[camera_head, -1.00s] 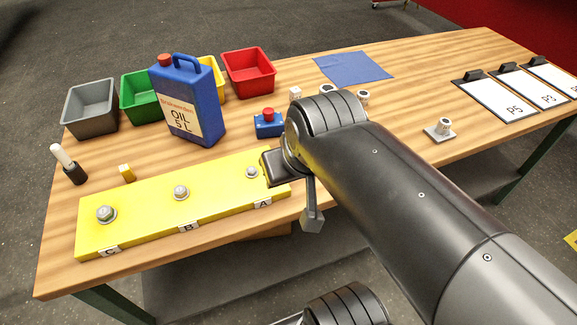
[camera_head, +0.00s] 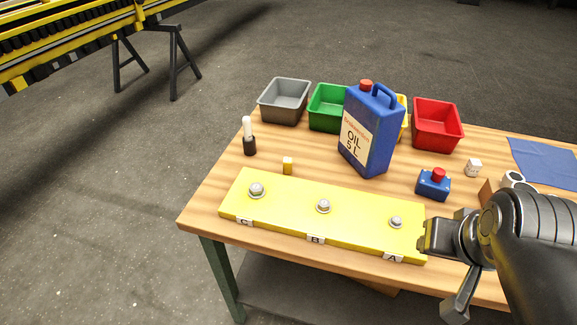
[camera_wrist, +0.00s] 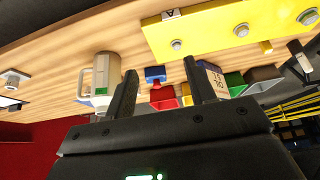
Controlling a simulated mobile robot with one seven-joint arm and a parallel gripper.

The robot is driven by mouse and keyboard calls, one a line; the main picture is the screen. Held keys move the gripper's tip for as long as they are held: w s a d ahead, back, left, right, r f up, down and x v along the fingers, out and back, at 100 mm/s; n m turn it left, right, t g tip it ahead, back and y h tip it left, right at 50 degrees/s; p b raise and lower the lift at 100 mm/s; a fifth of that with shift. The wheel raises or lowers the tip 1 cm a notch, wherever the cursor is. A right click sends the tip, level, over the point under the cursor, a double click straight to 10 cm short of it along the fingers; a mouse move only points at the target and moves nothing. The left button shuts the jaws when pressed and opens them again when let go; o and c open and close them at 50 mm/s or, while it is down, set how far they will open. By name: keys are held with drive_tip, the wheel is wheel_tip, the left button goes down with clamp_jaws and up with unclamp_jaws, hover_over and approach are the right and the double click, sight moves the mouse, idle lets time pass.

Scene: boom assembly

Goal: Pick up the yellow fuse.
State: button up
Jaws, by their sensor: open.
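The yellow fuse (camera_head: 288,165) is a small yellow block standing on the wooden table, just behind the yellow plate near bolt C. In the wrist view the small yellow block (camera_wrist: 266,47) shows beside the plate's edge, right of the fingers. My gripper (camera_wrist: 160,85) is open with nothing between its fingers. In the head view my arm's end is at the right, by the plate's A end, well to the right of the fuse; the fingertips are not clear there.
The yellow plate (camera_head: 290,211) with bolts A, B and C lies along the front edge. Behind stand a blue oil can (camera_head: 382,150), grey (camera_head: 284,104), green (camera_head: 325,115) and red (camera_head: 437,128) bins. A black-and-white marker-like item (camera_head: 249,143) stands left of the fuse.

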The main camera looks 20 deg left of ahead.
idle(0.7)
drive_tip(key=w+a+r+g, duration=0.1)
drive_tip(key=w+a+r, duration=0.15)
drive_tip(key=w, duration=0.35)
drive_tip(key=w+a+r, duration=0.1)
drive_tip(key=w+a, duration=0.3)
drive_tip(key=w, duration=0.2)
drive_tip(key=n+g, duration=0.2)
drive_tip(key=g, duration=0.1)
hover_over(287, 160)
drive_tip(key=s, duration=0.2)
wheel_tip(287, 160, down, 13)
drive_tip(key=f, duration=0.2)
drive_tip(key=w+f, duration=0.1)
drive_tip(key=f, duration=0.2)
drive_tip(key=shift+w+f, duration=0.15)
drive_tip(key=shift+f, duration=0.15)
drive_tip(key=shift+w+f, duration=0.25)
drive_tip(key=shift+f, duration=1.1)
drive_tip(key=shift+w+f, duration=0.2)
drive_tip(key=shift+f, duration=1.1)
drive_tip(key=shift+c, duration=0.2)
